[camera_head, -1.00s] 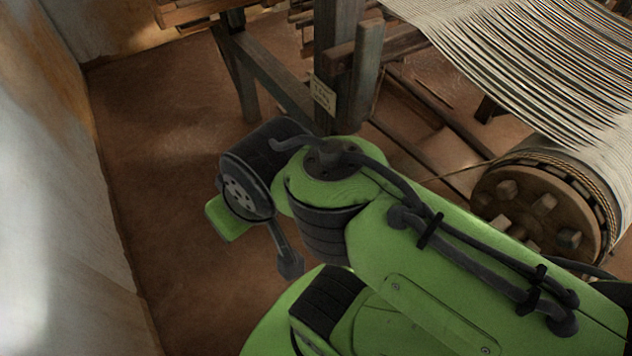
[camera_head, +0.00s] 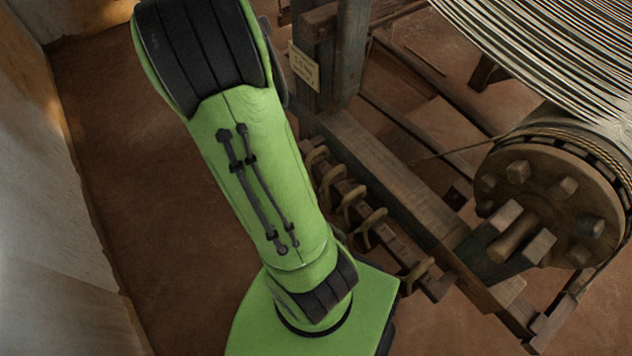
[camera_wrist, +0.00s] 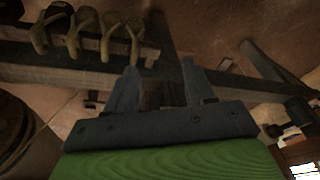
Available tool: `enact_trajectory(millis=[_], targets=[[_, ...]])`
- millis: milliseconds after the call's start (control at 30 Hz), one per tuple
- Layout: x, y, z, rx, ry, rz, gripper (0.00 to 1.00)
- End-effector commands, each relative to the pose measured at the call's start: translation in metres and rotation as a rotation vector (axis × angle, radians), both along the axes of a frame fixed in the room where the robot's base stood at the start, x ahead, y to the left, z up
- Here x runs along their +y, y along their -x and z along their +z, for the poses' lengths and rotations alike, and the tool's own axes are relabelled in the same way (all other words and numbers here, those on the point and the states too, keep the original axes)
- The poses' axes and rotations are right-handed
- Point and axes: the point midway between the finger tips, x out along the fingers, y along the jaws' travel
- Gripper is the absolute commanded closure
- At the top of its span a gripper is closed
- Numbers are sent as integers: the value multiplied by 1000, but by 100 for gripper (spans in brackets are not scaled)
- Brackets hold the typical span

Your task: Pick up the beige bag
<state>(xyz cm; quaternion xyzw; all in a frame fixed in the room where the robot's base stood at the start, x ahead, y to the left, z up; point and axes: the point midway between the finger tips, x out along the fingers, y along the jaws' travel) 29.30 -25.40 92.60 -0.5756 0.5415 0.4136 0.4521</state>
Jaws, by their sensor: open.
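I cannot make out a beige bag in either current view. My gripper (camera_wrist: 158,78) shows in the wrist view with its two dark fingers apart and nothing between them. Beyond the fingertips lie dark wooden beams and the brown floor. In the head view my green arm covers the middle left, and my gripper is hidden there.
A low wooden rail with several curved tan hooks or loops (camera_head: 352,198) runs beside my arm; the loops show top left in the wrist view (camera_wrist: 83,30). The loom drum (camera_head: 548,200) and frame fill the right. A wall (camera_head: 45,220) bounds the left.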

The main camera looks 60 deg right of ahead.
Motion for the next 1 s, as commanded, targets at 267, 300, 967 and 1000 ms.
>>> enact_trajectory(millis=[267,300,967,1000], targets=[[-103,53,-111,102,117,-466,46],[-107,56,-115,104,122,-480,46],[-150,79,-231,106,122,-483,46],[-153,81,-238,106,123,-483,46]])
